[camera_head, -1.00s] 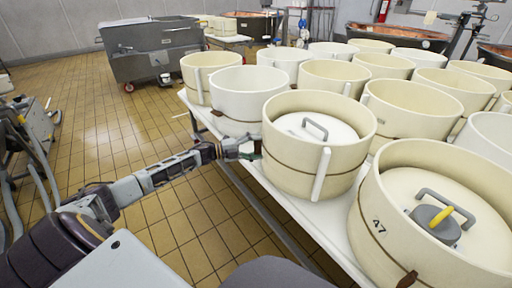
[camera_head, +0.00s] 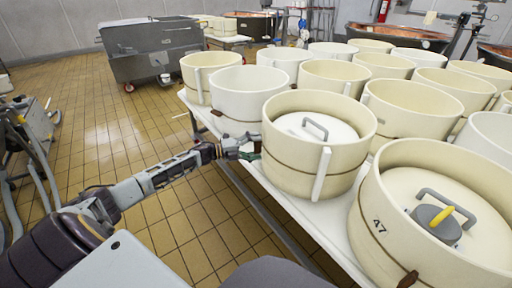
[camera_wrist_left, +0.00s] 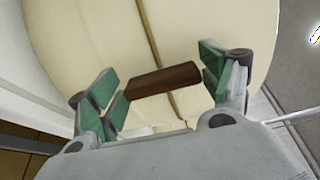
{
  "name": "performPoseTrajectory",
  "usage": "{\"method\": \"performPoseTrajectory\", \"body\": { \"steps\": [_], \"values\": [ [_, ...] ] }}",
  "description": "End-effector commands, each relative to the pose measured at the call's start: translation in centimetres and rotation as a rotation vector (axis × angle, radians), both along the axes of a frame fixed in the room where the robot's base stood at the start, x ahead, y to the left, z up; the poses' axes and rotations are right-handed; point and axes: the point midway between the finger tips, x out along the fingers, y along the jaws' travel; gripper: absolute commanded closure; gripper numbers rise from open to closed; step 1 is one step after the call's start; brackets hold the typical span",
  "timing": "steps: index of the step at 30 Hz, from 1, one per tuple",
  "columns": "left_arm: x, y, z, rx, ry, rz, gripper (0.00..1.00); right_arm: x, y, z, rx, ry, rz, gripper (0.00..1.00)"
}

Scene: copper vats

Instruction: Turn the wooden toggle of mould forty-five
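My left gripper (camera_head: 250,148) is at the left side of a cream round mould (camera_head: 285,170) with a lid and grey handle inside. No number is visible on this mould, so I cannot tell if it is forty-five. In the left wrist view, a dark brown wooden toggle (camera_wrist_left: 165,79) lies slightly tilted across a thin brown band on the mould wall. My left gripper (camera_wrist_left: 163,88) is open, with one green-padded finger close to each end of the toggle. I cannot tell whether the pads touch it. My right gripper is not in view.
A nearer mould marked 47 (camera_head: 371,250) stands at the right, with a grey weight and yellow grip (camera_head: 440,217) on its lid. Several more moulds crowd the white table (camera_head: 325,215). A grey steel tub (camera_head: 152,50) stands behind.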

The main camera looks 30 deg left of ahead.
Motion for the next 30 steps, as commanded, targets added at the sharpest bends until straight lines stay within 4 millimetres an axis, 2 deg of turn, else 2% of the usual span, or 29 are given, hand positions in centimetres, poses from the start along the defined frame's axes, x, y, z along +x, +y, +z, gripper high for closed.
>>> {"method": "performPoseTrajectory", "body": {
  "steps": [9, 17, 30],
  "values": [
    [0.0, 0.0, 0.1, -0.001, 0.0, 0.001, 0.12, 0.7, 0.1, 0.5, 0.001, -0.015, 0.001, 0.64],
    [-0.3, 0.4, 0.0, -0.001, 0.001, 0.002, 0.12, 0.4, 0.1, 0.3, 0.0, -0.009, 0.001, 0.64],
    [-2.4, 2.5, 0.0, 0.0, 0.001, 0.002, 0.12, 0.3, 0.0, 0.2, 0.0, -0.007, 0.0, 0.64]
  ]
}}
